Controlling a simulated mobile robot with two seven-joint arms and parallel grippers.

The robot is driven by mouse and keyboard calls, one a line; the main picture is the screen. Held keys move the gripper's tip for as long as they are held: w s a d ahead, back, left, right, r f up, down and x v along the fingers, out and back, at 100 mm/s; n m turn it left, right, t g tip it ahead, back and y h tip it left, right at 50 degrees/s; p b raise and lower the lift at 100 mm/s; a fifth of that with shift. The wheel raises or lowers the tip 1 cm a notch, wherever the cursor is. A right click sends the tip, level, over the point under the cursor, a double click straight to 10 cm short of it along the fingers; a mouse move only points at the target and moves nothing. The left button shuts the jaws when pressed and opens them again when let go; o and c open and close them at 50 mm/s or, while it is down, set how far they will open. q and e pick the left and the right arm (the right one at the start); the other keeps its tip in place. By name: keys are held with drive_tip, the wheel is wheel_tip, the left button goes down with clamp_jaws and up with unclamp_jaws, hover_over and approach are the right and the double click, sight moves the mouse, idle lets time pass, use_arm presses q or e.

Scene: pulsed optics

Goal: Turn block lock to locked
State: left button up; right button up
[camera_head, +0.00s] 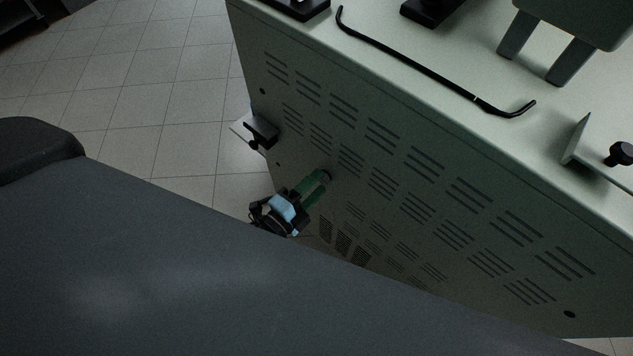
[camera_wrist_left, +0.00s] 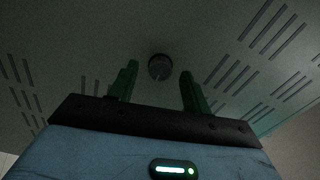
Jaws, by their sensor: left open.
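The block lock (camera_wrist_left: 160,67) is a small round dark knob on the vented side panel of a pale cabinet. In the wrist view it sits beyond and between the two green fingers of my left gripper (camera_wrist_left: 160,88), which are apart with nothing between their tips. In the head view my left gripper (camera_head: 316,188) is close to the panel. The knob (camera_head: 326,175) shows there partly, at the fingertips. I cannot tell whether a finger touches it, nor which way the lock is set. My right gripper is not in view.
The cabinet panel (camera_head: 420,200) has many vent slots. A black bracket (camera_head: 262,130) sticks out at its left edge. On the cabinet top lie a bent black rod (camera_head: 420,70) and a plate with a black knob (camera_head: 620,153). Tiled floor (camera_head: 150,90) is open at the left.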

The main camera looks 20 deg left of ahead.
use_arm(q)
drive_tip(key=v, duration=0.6)
drive_tip(key=shift+s+a, duration=0.15)
drive_tip(key=shift+s, duration=0.25)
